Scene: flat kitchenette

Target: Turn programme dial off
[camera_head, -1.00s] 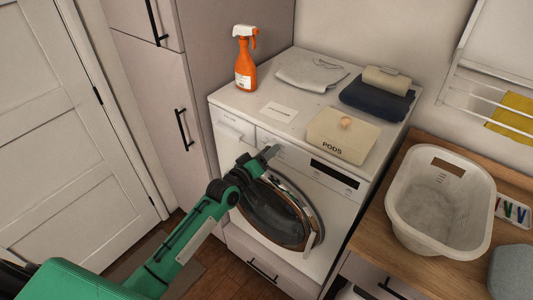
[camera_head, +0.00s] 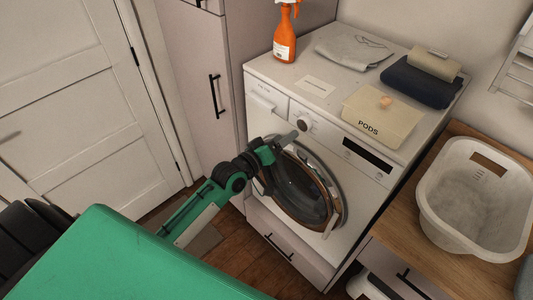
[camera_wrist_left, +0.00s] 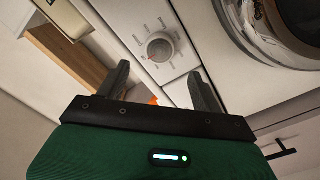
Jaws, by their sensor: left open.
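The programme dial (camera_head: 304,124) is a round knob on the upper front panel of the white washing machine (camera_head: 262,72). In the left wrist view the dial (camera_wrist_left: 159,48) is pale with a ring of printed marks and a small red mark at its edge. My left gripper (camera_head: 290,138) is just below the dial in the head view. In the left wrist view its two fingers (camera_wrist_left: 158,88) are apart and empty, with the dial beyond them, roughly centred and not touched. My right gripper is not in view.
The round door (camera_head: 300,188) of the machine sits below the panel. An orange spray bottle (camera_head: 285,35), folded cloths (camera_head: 420,80) and a pods box (camera_head: 380,118) stand on top. A white basket (camera_head: 450,215) is on the wooden counter at right.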

